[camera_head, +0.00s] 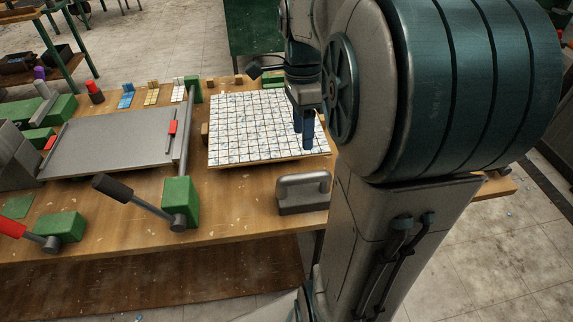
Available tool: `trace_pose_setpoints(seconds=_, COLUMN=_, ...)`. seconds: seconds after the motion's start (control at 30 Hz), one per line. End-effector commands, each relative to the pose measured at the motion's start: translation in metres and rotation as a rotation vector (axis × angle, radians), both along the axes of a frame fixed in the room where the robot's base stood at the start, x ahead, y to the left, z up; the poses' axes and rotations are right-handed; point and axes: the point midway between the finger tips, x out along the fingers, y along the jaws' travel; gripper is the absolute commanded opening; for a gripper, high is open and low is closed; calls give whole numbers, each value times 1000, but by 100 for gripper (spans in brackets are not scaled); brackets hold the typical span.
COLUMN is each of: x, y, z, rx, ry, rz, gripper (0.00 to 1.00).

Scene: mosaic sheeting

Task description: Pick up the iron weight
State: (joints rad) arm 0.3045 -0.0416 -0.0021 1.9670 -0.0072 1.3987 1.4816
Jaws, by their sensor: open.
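The iron weight (303,196) is a grey block with a loop handle on top. It stands upright on the wooden workbench near its front edge, just in front of the mosaic sheet. My gripper (304,132) points down with dark blue fingers over the right part of the mosaic sheet, behind the weight in the picture. It is open, with nothing seen between the fingers, and apart from the weight. My arm hides part of the bench right of the weight.
The white mosaic sheet (240,128) lies on a board. A grey press plate (112,140) with green blocks and a black-handled lever (135,195) fills the left. Small tile stacks (152,95) and a red-capped bottle (95,92) stand at the back. Bare bench (240,215) lies left of the weight.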

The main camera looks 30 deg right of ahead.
Motion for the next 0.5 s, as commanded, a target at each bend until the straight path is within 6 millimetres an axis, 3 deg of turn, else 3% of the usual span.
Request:
trace_pose_setpoints(seconds=0.17, x=0, y=-4, z=-12, rx=-5, ry=21, rz=-65, gripper=50)
trace_pose_setpoints(seconds=0.5, x=-12, y=0, z=-73, rx=-4, ry=20, rz=-62, gripper=50)
